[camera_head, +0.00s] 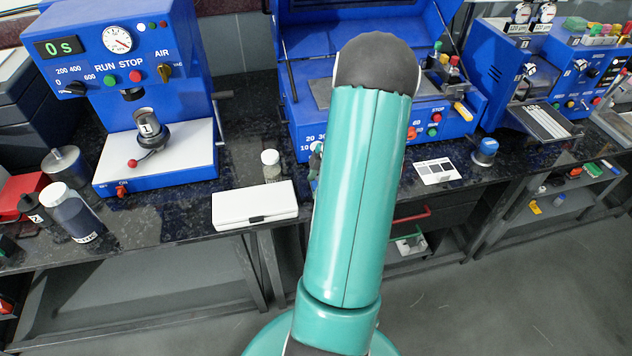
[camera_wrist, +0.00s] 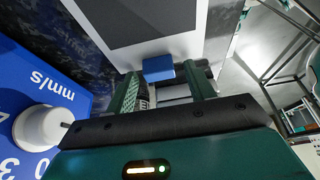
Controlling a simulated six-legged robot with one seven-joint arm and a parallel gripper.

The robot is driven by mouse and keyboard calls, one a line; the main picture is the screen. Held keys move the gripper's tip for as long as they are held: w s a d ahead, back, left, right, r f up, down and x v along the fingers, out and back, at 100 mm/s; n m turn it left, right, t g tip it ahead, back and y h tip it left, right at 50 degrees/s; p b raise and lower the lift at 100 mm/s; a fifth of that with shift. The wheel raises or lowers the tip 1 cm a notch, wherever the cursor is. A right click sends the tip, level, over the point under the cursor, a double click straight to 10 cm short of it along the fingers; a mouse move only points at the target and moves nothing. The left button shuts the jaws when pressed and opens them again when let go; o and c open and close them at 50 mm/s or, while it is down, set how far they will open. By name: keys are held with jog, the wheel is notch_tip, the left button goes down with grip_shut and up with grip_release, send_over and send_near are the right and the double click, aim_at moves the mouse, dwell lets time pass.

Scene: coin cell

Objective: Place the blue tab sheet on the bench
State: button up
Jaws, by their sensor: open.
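In the wrist view, a white sheet (camera_wrist: 190,45) with a dark grey rectangle on it fills the top middle. A blue tab (camera_wrist: 158,68) sticks out from its near edge. My gripper (camera_wrist: 164,84) is open, with its two green fingers on either side of the tab. I cannot tell whether the fingers touch the tab, or whether the sheet lies flat on the dark speckled bench (camera_head: 190,215). In the head view my arm hides the gripper and this sheet.
A blue machine with a white knob (camera_wrist: 40,128) stands close on the left in the wrist view. In the head view, a white case (camera_head: 255,206), a small jar (camera_head: 271,163), a grey-patched card (camera_head: 437,171) and a blue round container (camera_head: 485,151) sit along the bench.

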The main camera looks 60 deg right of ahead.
jog(key=v, duration=1.2)
jog(key=w+a+r+m+h, duration=0.1)
jog(key=w+a+r, duration=0.25)
jog(key=a, duration=0.35)
jog(key=w+a+r+m+g+h, duration=0.1)
jog(key=w+a+r, duration=0.2)
jog(key=a+r, duration=0.3)
jog(key=w+a+r+m, duration=0.1)
jog(key=w+a+r, duration=0.2)
jog(key=a, duration=0.4)
jog(key=s+a+r+m+t, duration=0.1)
jog(key=s+a+r+m, duration=0.1)
jog(key=a, duration=1)
jog(key=s+a+r+m+t+h, duration=0.1)
jog(key=s+a+r+m+t, duration=0.1)
jog(key=a, duration=1.1)
jog(key=s+r+m, duration=0.1)
jog(key=s+m, duration=0.1)
jog(key=s, duration=0.1)
jog(key=shift+r, duration=0.25)
